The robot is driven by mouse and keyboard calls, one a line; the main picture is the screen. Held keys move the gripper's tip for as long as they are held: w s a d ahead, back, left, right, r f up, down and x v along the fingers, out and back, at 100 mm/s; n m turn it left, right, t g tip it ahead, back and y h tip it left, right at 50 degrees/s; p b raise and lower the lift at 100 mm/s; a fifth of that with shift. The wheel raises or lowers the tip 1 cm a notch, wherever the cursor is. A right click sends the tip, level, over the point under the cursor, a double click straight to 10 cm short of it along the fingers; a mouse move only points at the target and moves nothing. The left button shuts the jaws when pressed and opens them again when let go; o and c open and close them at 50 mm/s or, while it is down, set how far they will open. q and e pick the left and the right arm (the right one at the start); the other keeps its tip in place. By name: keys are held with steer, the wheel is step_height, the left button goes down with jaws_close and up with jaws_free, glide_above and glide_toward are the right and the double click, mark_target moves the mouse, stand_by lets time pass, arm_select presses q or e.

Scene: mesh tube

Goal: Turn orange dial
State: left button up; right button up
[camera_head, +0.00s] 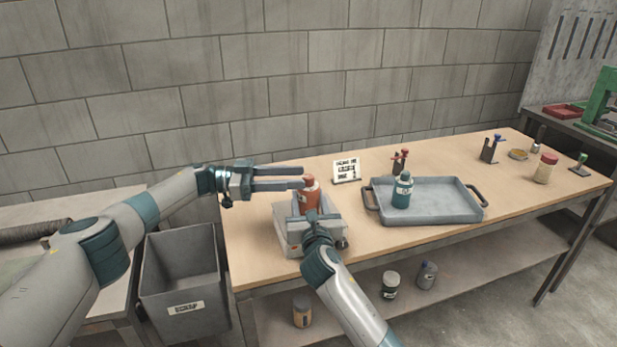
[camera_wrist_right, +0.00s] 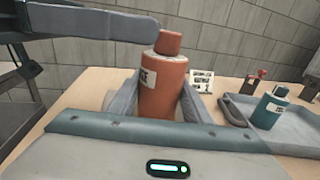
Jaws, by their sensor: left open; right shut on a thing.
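An orange-red bottle (camera_head: 310,200) with a cap of the same colour stands upright at a light grey box-like unit (camera_head: 287,238) on the bench. My right gripper (camera_head: 318,213) is shut on the bottle's body; the right wrist view shows its fingers on both sides of the bottle (camera_wrist_right: 161,92). My left gripper (camera_head: 302,178) is open and level, with its fingertips at the left side of the cap; one finger (camera_wrist_right: 100,24) crosses beside the cap in the right wrist view. Whether it touches the cap, I cannot tell. I see no clear orange dial; my right wrist hides part of the unit.
A grey tray (camera_head: 440,212) holds a teal bottle (camera_head: 402,190), right of the unit. A small sign (camera_head: 346,170) and a red-topped holder (camera_head: 400,162) stand behind. A grey bin (camera_head: 185,290) sits at lower left. The bench's right middle is mostly clear.

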mark_target(308, 176)
arm_select(q)
steer(key=shift+w+d, duration=0.15)
steer(key=shift+d, duration=2.05)
jaws_close()
